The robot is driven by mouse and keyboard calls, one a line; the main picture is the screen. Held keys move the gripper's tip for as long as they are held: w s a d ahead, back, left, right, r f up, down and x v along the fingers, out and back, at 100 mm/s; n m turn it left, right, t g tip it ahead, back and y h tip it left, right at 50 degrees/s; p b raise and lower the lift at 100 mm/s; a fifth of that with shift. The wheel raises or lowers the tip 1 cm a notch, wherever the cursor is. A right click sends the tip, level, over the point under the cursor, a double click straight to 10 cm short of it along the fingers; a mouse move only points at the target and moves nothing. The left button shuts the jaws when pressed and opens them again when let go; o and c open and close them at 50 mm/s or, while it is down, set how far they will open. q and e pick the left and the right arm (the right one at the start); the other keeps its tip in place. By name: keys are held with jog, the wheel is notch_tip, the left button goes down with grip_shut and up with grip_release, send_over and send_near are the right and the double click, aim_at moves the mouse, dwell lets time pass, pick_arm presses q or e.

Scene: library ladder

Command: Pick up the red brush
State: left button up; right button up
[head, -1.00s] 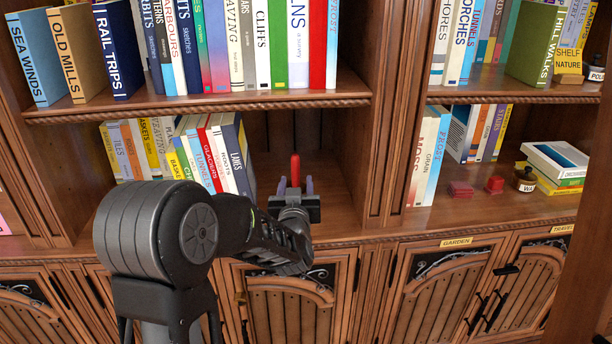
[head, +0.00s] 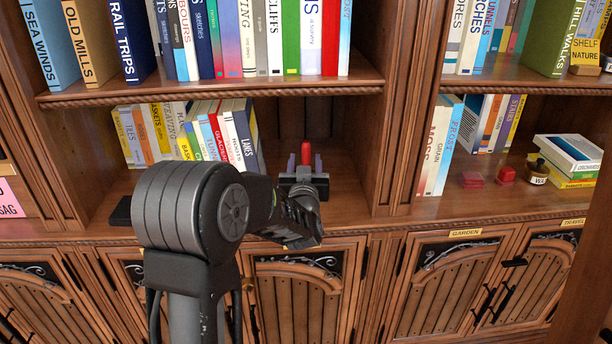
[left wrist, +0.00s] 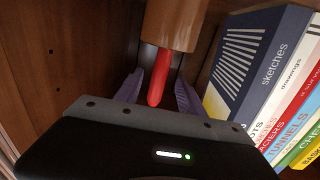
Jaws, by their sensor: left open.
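The red brush shows in the head view as an upright red piece (head: 306,154) on the lower shelf, between my left gripper's fingers. In the left wrist view its red part (left wrist: 163,80) joins a brown wooden part (left wrist: 170,25). My left gripper (head: 305,166) is open, with its purple fingers (left wrist: 158,90) on either side of the red part. A small gap shows beside it, and I see no grip. The brush's lower end is hidden in the head view by my gripper. My right gripper is not in view.
Leaning books (head: 217,135) stand left of the gripper, and a wooden divider (head: 395,150) stands to its right. Another shelf with books (head: 270,40) is above. Red items (head: 505,174) and a small jar (head: 536,172) stand in the right bay.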

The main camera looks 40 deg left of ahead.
pick_arm(q)
jog(key=shift+w, duration=0.1)
jog(key=p+x, duration=0.1)
jog(key=x, duration=0.4)
jog(key=shift+r, duration=0.1)
jog(key=shift+c, duration=0.5)
grip_shut()
dwell(0.4)
